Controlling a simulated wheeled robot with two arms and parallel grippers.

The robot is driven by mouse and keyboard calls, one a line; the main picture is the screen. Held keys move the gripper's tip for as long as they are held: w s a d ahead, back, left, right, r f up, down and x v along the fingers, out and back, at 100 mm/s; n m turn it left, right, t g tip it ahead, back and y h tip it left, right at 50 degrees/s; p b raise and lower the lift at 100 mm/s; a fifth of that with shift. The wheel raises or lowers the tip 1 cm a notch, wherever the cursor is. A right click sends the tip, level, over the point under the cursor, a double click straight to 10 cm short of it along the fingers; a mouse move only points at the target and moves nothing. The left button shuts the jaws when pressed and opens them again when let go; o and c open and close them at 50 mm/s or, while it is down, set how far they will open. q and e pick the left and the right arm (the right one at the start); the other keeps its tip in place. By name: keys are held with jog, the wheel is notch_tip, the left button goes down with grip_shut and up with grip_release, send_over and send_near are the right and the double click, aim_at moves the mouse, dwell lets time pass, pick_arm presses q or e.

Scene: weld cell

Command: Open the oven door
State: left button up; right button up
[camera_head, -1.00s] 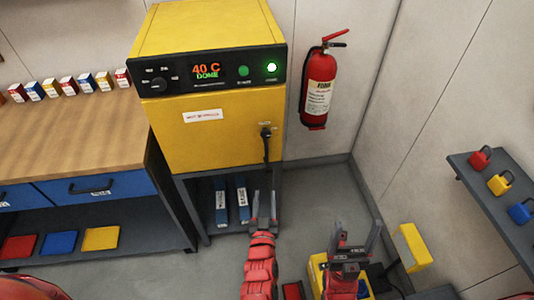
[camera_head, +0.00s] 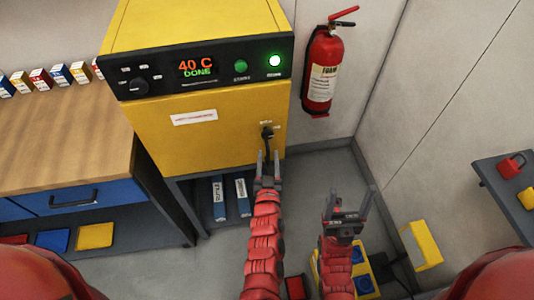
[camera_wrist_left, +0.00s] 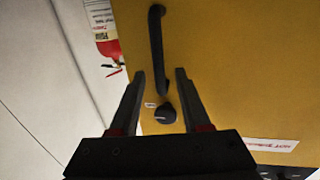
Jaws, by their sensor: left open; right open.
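The yellow oven (camera_head: 165,140) stands on a dark stand, its door shut. Its display reads 40 C DONE. A black upright handle (camera_head: 267,145) is at the right side of the door, with a round black knob by its upper end. My left gripper (camera_head: 268,158) is open and empty at the handle's lower end. In the left wrist view the handle (camera_wrist_left: 157,50) lines up between the open fingers (camera_wrist_left: 160,76), and the knob (camera_wrist_left: 165,114) shows too; I cannot tell if the fingers reach around the handle. My right gripper (camera_head: 348,203) is open and empty, lower right.
A red fire extinguisher (camera_head: 321,75) hangs on the wall right of the oven. A wooden-topped workbench (camera_head: 60,130) stands at left. A yellow case (camera_head: 366,280) is on the floor below my right gripper. A grey shelf (camera_head: 500,190) with padlocks is at right.

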pick_arm(q)
jog(key=shift+s, duration=0.15)
jog(key=shift+r, duration=0.1)
jog(key=shift+c, duration=0.8)
grip_shut()
